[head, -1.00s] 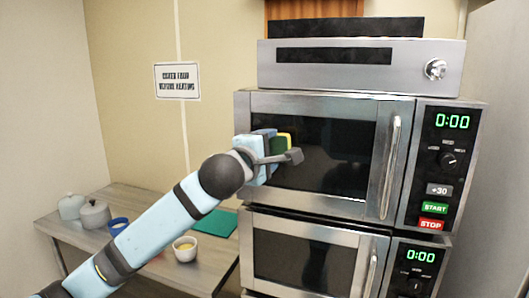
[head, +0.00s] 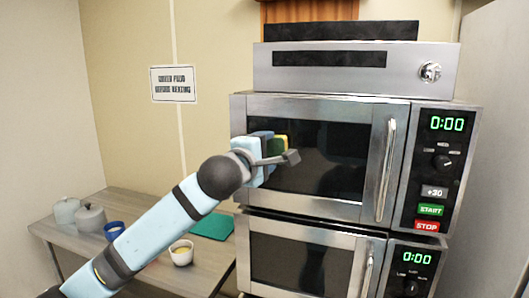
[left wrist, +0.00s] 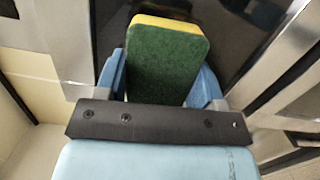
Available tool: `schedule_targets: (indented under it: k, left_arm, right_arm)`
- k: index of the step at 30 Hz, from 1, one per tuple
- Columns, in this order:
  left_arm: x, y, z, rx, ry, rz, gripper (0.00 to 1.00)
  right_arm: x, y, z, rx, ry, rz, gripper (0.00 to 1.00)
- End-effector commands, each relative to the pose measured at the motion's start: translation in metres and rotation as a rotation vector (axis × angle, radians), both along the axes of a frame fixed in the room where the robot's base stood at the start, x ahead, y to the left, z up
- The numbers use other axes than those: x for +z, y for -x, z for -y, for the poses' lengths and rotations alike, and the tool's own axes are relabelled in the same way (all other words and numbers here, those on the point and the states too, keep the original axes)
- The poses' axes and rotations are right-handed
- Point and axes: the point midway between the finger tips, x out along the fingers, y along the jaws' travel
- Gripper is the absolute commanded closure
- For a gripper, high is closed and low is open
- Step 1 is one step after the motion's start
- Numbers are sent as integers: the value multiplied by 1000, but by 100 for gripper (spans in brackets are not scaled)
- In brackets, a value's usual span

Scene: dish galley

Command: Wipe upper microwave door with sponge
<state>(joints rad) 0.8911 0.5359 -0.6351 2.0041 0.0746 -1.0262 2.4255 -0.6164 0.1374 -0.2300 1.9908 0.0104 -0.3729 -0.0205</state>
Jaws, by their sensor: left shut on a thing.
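The sponge, green on one face and yellow on the other, shows in the head view (head: 280,145) and in the left wrist view (left wrist: 165,62). My left gripper (head: 272,148) is shut on it, with a blue finger on each side in the left wrist view. The sponge is at the left part of the upper microwave door (head: 335,165), in front of its dark window. I cannot tell whether it touches the glass. The door is closed, with a vertical handle (head: 385,170) on its right. My right gripper is not in view.
A lower microwave (head: 300,262) sits directly beneath, and a steel unit (head: 340,70) is on top. The control panel (head: 438,170) is right of the door.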

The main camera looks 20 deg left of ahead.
Motion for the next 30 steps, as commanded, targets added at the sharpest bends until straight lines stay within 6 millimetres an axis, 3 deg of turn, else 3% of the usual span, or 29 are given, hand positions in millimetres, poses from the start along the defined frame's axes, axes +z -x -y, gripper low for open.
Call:
schedule_targets:
  k: [21, 30]
  left_arm:
    - [-1, -13, 1, 0, 0, -1, 57]
    - [-1, -11, 25, -1, 3, -2, 57]
  right_arm:
    - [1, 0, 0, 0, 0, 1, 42]
    - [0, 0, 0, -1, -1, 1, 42]
